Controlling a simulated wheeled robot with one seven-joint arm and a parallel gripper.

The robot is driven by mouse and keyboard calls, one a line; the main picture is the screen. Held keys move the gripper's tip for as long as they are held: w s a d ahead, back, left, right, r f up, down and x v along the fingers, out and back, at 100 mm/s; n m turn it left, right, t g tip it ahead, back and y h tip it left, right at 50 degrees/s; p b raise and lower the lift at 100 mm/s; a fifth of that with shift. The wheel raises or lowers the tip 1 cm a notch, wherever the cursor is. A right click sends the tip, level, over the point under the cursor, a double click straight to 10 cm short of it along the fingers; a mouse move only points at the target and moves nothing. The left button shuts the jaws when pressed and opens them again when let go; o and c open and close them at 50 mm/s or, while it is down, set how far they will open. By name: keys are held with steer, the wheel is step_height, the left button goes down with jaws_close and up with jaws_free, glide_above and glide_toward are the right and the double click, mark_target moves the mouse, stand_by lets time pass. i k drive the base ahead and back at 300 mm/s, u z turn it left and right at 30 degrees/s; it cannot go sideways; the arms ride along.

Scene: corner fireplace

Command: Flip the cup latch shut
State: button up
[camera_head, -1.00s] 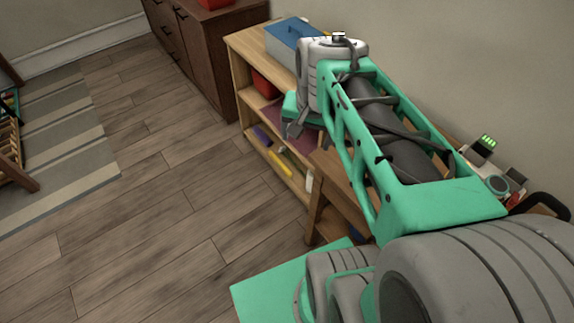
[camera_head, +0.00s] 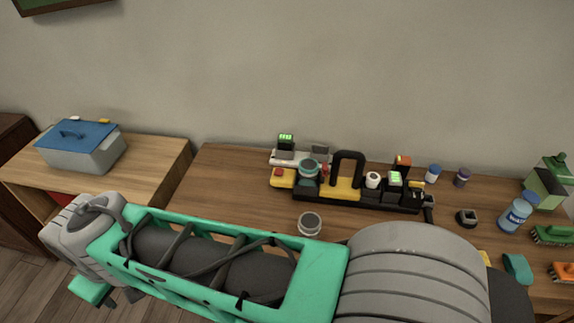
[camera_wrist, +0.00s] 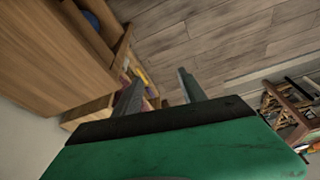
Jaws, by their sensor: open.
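A black and yellow workstation (camera_head: 345,188) with a tall black handle stands on the wooden table (camera_head: 231,181), right of centre in the head view. A round grey-topped cup with a teal band (camera_head: 308,168) sits on its left part. A similar round cup (camera_head: 310,226) stands on the table in front of it. Which part is the cup latch, and its position, I cannot make out. My gripper (camera_wrist: 160,78) is open, its two fingers apart and empty in the wrist view. It points down towards the floor, away from the workstation.
A grey box with a blue lid (camera_head: 80,145) stands on the lower shelf unit at left. Bottles (camera_head: 518,212), small jars (camera_head: 433,173) and brushes (camera_head: 553,235) crowd the table's right side. The tabletop left of the workstation is clear.

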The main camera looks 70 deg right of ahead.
mark_target(325, 169)
steer(key=k, duration=0.9)
steer(key=u, duration=0.9)
steer(key=i, duration=0.85)
steer(key=z, duration=3.6)
steer(key=i, duration=0.5)
steer(key=u, duration=0.1)
steer(key=k, duration=0.5)
steer(key=z, duration=0.6)
steer(key=i, duration=0.15)
steer(key=z, duration=0.05)
